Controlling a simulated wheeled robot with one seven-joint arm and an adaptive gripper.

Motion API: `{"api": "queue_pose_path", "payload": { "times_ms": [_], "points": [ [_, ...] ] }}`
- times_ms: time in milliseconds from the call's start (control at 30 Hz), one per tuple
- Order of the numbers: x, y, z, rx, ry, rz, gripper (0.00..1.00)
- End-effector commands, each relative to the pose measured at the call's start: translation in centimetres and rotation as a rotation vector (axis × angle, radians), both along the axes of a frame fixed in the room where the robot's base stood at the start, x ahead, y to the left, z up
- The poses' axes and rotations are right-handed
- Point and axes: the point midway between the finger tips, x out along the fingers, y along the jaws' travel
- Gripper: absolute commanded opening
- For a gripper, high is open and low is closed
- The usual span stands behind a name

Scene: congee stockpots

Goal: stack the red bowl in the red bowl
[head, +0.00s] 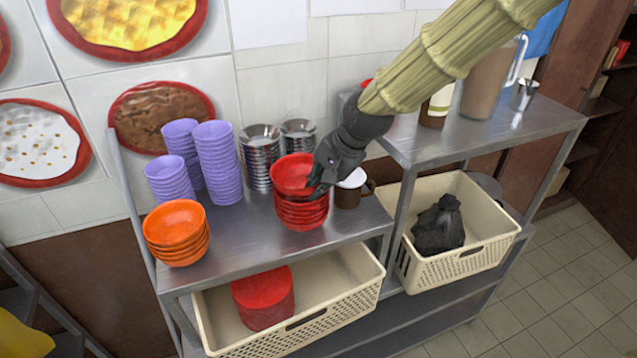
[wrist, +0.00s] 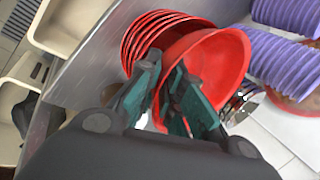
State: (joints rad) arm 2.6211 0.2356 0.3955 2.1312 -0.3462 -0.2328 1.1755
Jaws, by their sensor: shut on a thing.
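My gripper (head: 318,182) is shut on the rim of a red bowl (head: 291,172) on the shelf unit's steel top. In the wrist view my gripper (wrist: 172,100) has a finger on each side of the wall of the held bowl (wrist: 215,65). A stack of red bowls (head: 301,213) sits directly under it; the stack also shows in the wrist view (wrist: 140,38). The held bowl is at the top of the stack, slightly left and tilted relative to the others. I cannot tell whether it touches the bowl below.
Orange bowls (head: 176,235) stand left, purple stacks (head: 218,165) behind left, and metal bowls (head: 261,160) behind. A brown mug (head: 348,195) with a white top stands close right. A cream crate (head: 330,327) holding a red container (head: 263,300) is below.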

Motion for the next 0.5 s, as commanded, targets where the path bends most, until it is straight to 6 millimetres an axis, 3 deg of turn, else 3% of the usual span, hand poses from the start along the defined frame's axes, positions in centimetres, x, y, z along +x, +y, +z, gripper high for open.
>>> {"api": "queue_pose_path", "payload": {
  "times_ms": [433, 500],
  "points": [
    [-0.02, 0.0, -0.25, 0.0, 0.0, -0.001, 0.0],
    [-0.02, 0.0, -0.25, 0.0, 0.0, -0.001, 0.18]
  ]
}}
